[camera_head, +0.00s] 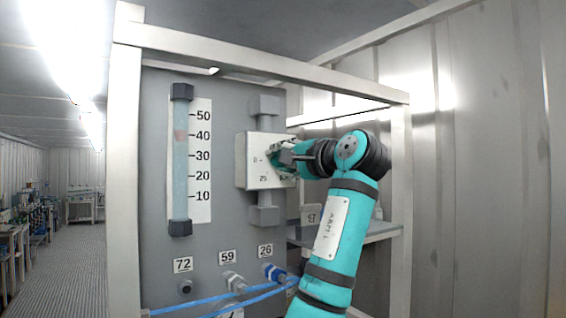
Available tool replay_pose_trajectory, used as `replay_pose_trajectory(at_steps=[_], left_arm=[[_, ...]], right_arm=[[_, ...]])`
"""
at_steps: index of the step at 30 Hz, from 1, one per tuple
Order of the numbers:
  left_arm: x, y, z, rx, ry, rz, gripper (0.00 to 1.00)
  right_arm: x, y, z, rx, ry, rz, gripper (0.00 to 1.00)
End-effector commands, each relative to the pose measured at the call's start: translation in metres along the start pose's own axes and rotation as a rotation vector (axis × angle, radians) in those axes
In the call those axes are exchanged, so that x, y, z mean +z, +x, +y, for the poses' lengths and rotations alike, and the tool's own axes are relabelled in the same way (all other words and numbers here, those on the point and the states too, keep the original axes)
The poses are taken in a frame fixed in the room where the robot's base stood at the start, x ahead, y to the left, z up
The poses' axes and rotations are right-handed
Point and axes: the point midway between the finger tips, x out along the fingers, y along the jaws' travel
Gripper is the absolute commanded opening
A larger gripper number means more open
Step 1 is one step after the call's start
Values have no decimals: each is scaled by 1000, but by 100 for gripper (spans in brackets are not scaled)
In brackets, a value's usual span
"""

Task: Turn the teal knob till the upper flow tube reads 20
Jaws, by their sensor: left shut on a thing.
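The flow tube (180,190) stands upright on the grey panel beside a white scale (200,160) marked 10 to 50. A faint reddish float (181,135) sits in it level with about the 40 mark. A white box (257,160) is mounted to the right of the tube. My left gripper (277,156) is at the front of this box, shut on the teal knob (272,158). The gripper hides most of the knob, and the teal of both is hard to tell apart. My right gripper is not in view.
A pale frame post (126,170) and top beam (250,60) surround the panel. Below are tags 72 (183,265), 59 (227,257) and 26 (265,250), with fittings and blue hoses (215,300). A shelf (375,235) is behind my arm. An aisle (70,260) lies open at left.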

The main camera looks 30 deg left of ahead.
Motion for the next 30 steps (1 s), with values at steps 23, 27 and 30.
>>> replay_pose_trajectory(at_steps=[23, 27, 30], left_arm=[[0, 0, 2, 6, -70, -3, 36], [0, 0, 2, 4, -70, -2, 51], [0, 0, 2, 4, -70, -1, 51]], right_arm=[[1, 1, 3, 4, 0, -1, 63], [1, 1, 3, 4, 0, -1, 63], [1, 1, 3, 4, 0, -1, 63]])
